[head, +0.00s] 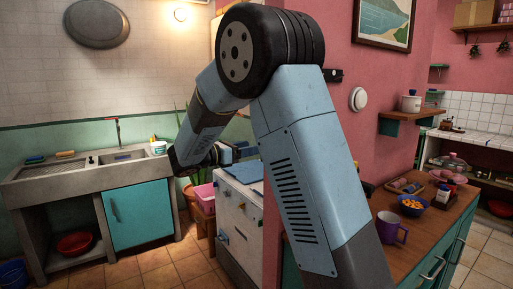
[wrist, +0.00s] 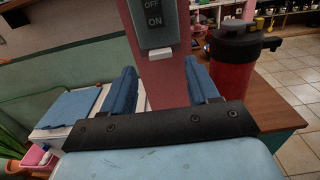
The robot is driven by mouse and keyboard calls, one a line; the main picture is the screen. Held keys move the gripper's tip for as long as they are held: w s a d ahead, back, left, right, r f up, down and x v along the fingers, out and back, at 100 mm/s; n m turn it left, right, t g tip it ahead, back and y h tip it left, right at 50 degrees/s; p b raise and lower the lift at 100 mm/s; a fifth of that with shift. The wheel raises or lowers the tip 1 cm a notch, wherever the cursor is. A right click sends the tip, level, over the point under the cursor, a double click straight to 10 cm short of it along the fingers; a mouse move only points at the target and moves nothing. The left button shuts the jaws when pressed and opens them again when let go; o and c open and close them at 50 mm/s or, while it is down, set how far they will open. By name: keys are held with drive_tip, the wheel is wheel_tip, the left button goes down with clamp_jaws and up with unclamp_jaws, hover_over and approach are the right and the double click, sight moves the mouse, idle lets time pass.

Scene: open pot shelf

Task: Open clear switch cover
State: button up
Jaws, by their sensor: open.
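A grey switch plate (wrist: 155,24) with OFF and ON labels is at the top middle of the wrist view, on the narrow pink wall end. A small white tab (wrist: 160,54) sticks out just below it. I cannot make out a clear cover, and the plate's upper part is cut off by the frame. My gripper (wrist: 160,76) is open and empty, its two blue fingers spread apart below and to either side of the plate, with no visible contact. In the head view my gripper (head: 226,154) is beyond my bent arm, and I cannot see the switch there.
A red cylinder with a black top (wrist: 230,62) stands close by the right finger, near the wooden counter (wrist: 262,112). A white stove (head: 236,222) stands left of the pink wall. A purple mug (head: 390,229) and blue bowl (head: 412,206) are on the right counter.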

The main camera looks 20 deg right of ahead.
drive_tip(key=x, duration=0.4)
drive_tip(key=shift+d, duration=0.15)
drive_tip(key=shift+c, duration=0.4)
clamp_jaws()
idle(0.4)
